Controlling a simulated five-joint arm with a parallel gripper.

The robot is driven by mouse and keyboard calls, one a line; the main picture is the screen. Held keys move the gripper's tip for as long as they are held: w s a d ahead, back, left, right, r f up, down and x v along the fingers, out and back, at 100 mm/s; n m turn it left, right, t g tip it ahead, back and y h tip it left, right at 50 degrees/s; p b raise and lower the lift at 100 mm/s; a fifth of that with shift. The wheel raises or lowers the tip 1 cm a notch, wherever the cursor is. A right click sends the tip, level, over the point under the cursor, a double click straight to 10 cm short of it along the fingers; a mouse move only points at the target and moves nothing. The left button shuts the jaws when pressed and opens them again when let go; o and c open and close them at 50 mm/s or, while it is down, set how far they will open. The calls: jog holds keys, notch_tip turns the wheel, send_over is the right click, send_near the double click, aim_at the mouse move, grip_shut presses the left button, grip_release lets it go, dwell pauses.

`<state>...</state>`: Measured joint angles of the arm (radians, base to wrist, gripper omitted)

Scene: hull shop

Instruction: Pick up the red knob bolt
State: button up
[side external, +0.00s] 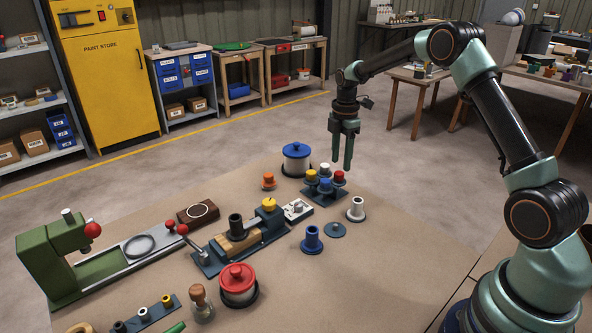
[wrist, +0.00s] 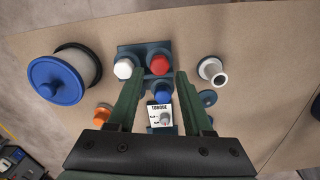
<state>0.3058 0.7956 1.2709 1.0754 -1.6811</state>
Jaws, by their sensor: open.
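The red knob bolt (side external: 339,177) stands upright in a dark blue block (side external: 319,196) with white, blue and yellow-orange knob bolts close around it. In the wrist view the red knob (wrist: 159,65) sits at the far right of the block, just beyond the fingertips and roughly centred between them. My gripper (side external: 341,163) points down over the block, with its fingertips at about the red knob in the side view. Its fingers (wrist: 159,80) are spread and nothing is held. The red knob's stem is mostly hidden.
The white knob (wrist: 123,68) and blue knob (wrist: 162,97) are close neighbours. A blue-lidded pot (side external: 296,160), an orange knob (side external: 268,181) and a pale flanged bushing (side external: 356,209) stand nearby. The front right of the bench is clear.

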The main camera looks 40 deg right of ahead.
aim_at(340, 173)
jog(key=shift+f, duration=1.9)
grip_shut()
jog(key=shift+r, duration=0.1)
